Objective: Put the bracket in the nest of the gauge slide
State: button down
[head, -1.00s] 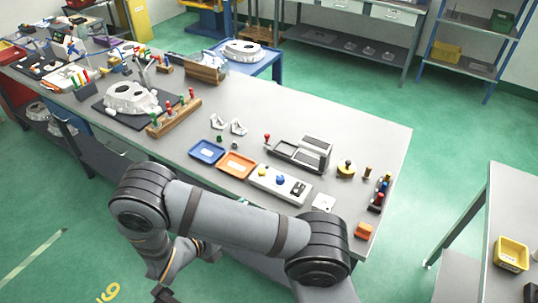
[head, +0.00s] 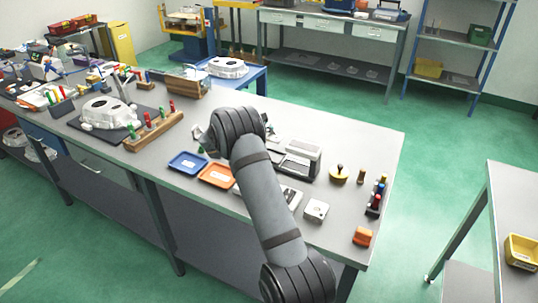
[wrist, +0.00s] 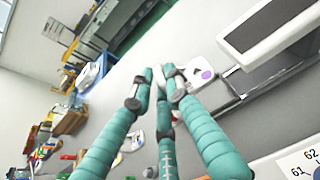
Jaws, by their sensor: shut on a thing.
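In the wrist view my gripper (wrist: 160,84) has teal ribbed fingers with grey tips drawn close together. They are shut on the bracket (wrist: 203,70), a pale piece with a dark opening and a purple spot, which projects to the right of the fingertips. The gauge slide (wrist: 240,84) lies to the right of it, with a dark-topped pale block and a rail. In the head view the gauge slide (head: 300,158) is partly covered by my arm. My gripper and the held bracket are hidden behind the arm there. The nest is not clearly visible.
Blue (head: 188,162) and orange (head: 216,175) trays lie near the bench's front edge. A yellow round stand (head: 340,174), a white block (head: 316,210) and an orange block (head: 362,237) stand to the right. A casting (head: 108,113) and a wooden rack (head: 153,132) are left.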

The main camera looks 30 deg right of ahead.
notch_tip(320, 180, down, 8)
jog(key=shift+p, duration=0.45)
jog(key=shift+f, duration=0.1)
jog(key=c, duration=2)
grip_release()
jog(key=b+v, duration=0.2)
jog(key=v, duration=1)
